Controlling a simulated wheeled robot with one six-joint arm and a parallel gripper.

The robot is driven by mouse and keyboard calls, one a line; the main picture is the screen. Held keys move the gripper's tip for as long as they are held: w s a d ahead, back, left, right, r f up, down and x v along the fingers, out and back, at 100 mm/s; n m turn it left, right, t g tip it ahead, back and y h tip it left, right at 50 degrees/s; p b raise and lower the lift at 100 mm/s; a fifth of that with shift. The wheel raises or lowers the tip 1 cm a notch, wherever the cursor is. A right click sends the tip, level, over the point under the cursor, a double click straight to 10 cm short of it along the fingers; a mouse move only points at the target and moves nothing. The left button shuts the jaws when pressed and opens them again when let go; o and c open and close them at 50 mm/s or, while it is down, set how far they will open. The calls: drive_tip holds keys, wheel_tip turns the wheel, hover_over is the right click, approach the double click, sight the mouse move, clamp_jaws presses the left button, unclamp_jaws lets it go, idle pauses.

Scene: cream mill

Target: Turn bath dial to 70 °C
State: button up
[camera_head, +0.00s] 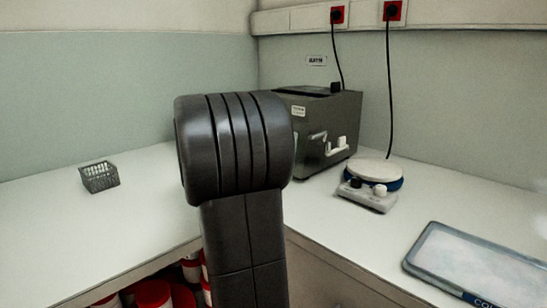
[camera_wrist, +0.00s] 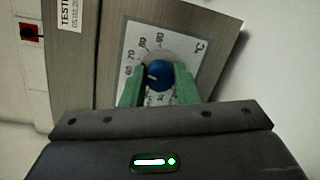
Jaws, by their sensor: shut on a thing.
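The bath (camera_head: 335,115) is a grey metal box on the counter by the back wall, partly hidden by my arm in the head view. In the wrist view its blue round dial (camera_wrist: 158,74) sits on a pale scale plate (camera_wrist: 135,35) with numbers including 60, 70, 80 and 90. My gripper (camera_wrist: 159,80) has its green fingers shut on the dial, one on each side. A small pale mark shows on the dial's left part, toward the 60 and 70 side. The exact setting is too small to read. The dial and gripper do not show in the head view.
A hotplate (camera_head: 374,172) with a control box (camera_head: 367,195) stands right of the bath. A tray (camera_head: 480,268) lies front right. A small grey basket (camera_head: 99,177) stands on the left counter. Red-lidded tubs (camera_head: 152,294) are below. Black cables hang from red sockets (camera_head: 392,10).

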drive_tip(key=shift+m, duration=0.5)
drive_tip(key=o, duration=1)
drive_tip(key=shift+s+a, duration=0.1)
drive_tip(key=p+v, duration=0.1)
drive_tip(key=v, duration=1.2)
drive_tip(key=shift+a+p, duration=0.3)
drive_tip(key=shift+p, duration=0.05)
drive_tip(key=shift+d, duration=0.1)
drive_tip(key=b+x, duration=0.2)
drive_tip(key=x, duration=1.1)
drive_tip(key=shift+d, duration=0.35)
